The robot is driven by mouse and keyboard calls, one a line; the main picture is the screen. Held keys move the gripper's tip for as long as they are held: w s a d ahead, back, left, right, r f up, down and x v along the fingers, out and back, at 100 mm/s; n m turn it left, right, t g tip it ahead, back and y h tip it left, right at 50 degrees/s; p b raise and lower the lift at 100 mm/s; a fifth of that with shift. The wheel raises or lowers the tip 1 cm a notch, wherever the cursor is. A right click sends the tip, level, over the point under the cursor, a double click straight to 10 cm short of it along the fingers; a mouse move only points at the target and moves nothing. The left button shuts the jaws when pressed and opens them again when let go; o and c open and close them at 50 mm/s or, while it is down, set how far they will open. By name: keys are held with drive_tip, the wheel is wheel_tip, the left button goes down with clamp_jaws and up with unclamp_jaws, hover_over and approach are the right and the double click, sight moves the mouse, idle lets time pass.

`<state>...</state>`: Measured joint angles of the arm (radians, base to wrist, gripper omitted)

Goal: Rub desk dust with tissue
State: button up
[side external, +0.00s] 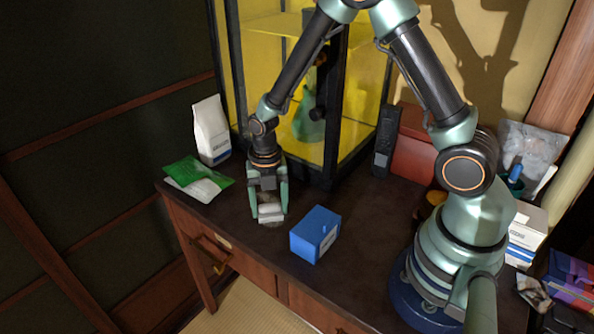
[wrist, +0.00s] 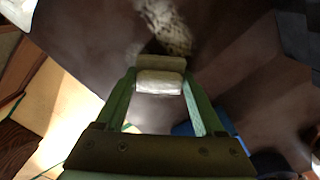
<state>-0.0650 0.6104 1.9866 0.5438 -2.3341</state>
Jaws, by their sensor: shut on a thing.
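My gripper (side external: 269,206) is low over the dark desk (side external: 240,232), near its front edge, pointing down. It is shut on a white folded tissue (side external: 271,212). In the wrist view, the green fingers of my gripper (wrist: 160,78) hold the tissue (wrist: 160,84) between their tips. A pale grey, speckled dust patch (wrist: 168,28) lies on the desk just beyond the tissue in that view. In the side view the dust is mostly hidden by the gripper. I cannot tell whether the tissue touches the desk.
A blue box (side external: 315,234) stands right of my gripper. A green packet (side external: 199,172) and a white bag (side external: 211,130) are to the left. A black-framed glass case (side external: 335,140) stands close behind. The desk's front edge is near.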

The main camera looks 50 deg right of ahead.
sight(292, 215)
drive_tip(key=s, duration=0.4)
drive_tip(key=shift+s, duration=0.1)
drive_tip(key=shift+d, duration=0.85)
drive_tip(key=shift+w+a+r, duration=0.1)
drive_tip(key=shift+w+r, duration=0.05)
drive_tip(key=shift+w, duration=5.4)
drive_tip(key=shift+w+f, duration=0.2)
drive_tip(key=shift+w, duration=0.15)
drive_tip(key=shift+w+r, duration=0.15)
drive_tip(key=shift+w, duration=0.2)
drive_tip(key=shift+s+d+f, duration=0.1)
drive_tip(key=shift+d+f, duration=0.1)
drive_tip(key=shift+d, duration=0.65)
drive_tip(key=shift+s+a+r, duration=0.1)
drive_tip(key=shift+s, duration=6.05)
wheel_tip(292, 215, up, 2)
drive_tip(key=shift+w+r, duration=0.15)
drive_tip(key=shift+r, duration=2.9)
